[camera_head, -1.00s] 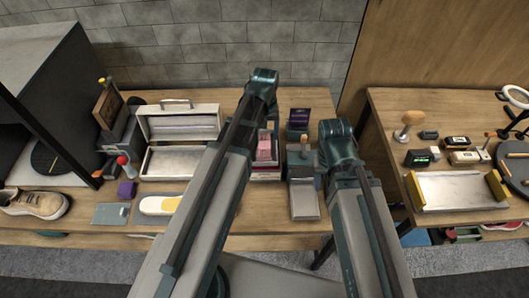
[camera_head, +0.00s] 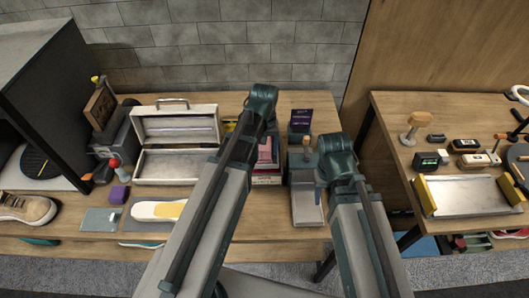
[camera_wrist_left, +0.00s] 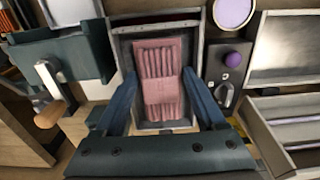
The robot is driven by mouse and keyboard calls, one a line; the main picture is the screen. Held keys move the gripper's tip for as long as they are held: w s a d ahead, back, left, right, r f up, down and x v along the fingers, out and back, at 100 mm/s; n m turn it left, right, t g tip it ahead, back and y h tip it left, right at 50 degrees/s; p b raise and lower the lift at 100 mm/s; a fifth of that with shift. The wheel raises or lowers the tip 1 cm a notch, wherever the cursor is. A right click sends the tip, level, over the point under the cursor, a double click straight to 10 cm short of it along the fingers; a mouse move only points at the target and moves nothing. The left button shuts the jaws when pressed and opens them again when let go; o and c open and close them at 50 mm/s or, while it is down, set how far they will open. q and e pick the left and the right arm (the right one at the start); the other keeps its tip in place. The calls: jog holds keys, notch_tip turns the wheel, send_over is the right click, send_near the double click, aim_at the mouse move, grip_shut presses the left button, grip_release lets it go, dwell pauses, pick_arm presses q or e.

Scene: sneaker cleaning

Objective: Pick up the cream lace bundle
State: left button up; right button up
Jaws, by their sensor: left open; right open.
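In the left wrist view, a pink ribbed bundle (camera_wrist_left: 160,65) with a band around its middle lies in a pale-rimmed tray (camera_wrist_left: 119,50). My left gripper (camera_wrist_left: 160,88) is open, with one blue finger on each side of the bundle; I cannot tell whether they touch it. In the head view, the pink bundle (camera_head: 265,150) shows just right of my left forearm, which hides my left gripper. I cannot make out a cream lace bundle in either view. My right arm reaches in from below, and its gripper is hidden behind its own links.
An open metal case (camera_head: 176,165) stands left of my left arm. A wooden-handled tool in a dark holder (camera_wrist_left: 55,95) is close beside the tray. A purple-knobbed fixture (camera_wrist_left: 231,62) stands on its other side. A second table (camera_head: 388,105) is at the right.

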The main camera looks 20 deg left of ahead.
jog(key=shift+r, duration=0.1)
pick_arm(q)
jog(key=c, duration=1.1)
jog(key=shift+c, duration=0.2)
jog(key=shift+r, duration=0.2)
pick_arm(e)
jog(key=shift+r, duration=0.15)
